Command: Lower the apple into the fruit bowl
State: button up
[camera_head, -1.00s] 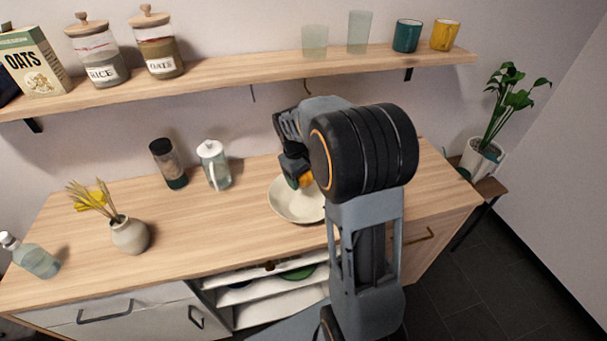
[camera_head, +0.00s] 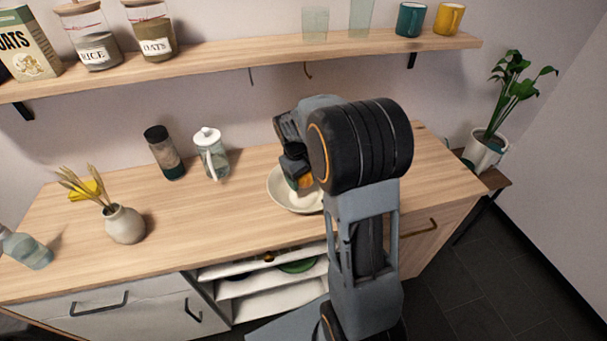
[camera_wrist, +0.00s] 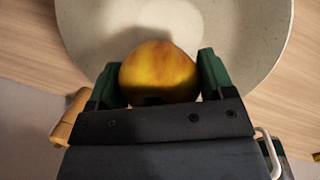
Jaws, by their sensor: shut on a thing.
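The apple (camera_wrist: 158,70), yellow-orange with a reddish tint, sits between the two green fingers of my gripper (camera_wrist: 160,78) in the wrist view. The gripper is shut on it. The wide, pale fruit bowl (camera_wrist: 250,40) lies behind the apple in that view, with the apple in front of its near side. In the head view the bowl (camera_head: 281,199) stands on the wooden counter, its right part hidden by my arm. My gripper (camera_head: 300,182) is over the bowl there, with only a little of the apple showing. Whether the apple touches the bowl is unclear.
A glass pitcher with a white lid (camera_head: 213,160) and a dark-capped bottle (camera_head: 164,155) stand left of the bowl. A vase (camera_head: 124,225) is farther left. A shelf (camera_head: 240,58) with jars and cups runs above the counter. Bare counter lies between vase and bowl.

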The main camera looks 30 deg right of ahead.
aim_at(303, 197)
jog(key=shift+f+b, duration=1.85)
jog(key=shift+f, duration=1)
dwell(1.4)
jog(key=o, duration=1)
jog(key=shift+r, duration=0.1)
jog(key=r, duration=0.4)
jog(key=a+r, duration=0.1)
jog(key=r, duration=0.4)
jog(key=a+r+p, duration=0.1)
jog(key=r, duration=0.3)
jog(key=shift+w+r, duration=0.25)
jog(key=shift+w, duration=0.1)
jog(key=shift+w+a, duration=0.1)
jog(key=shift+w, duration=0.1)
jog(key=s+a+m+t+y+p, duration=0.1)
jog(key=s+a+t, duration=0.1)
jog(key=s, duration=0.6)
jog(key=s+a+m+t+y+p, duration=0.1)
jog(key=s+a+t, duration=0.1)
jog(key=s+a, duration=0.3)
jog(key=s, duration=0.4)
jog(key=shift+s+a+m+p, duration=0.15)
jog(key=shift+a+m+p, duration=0.05)
jog(key=shift+m+p, duration=0.2)
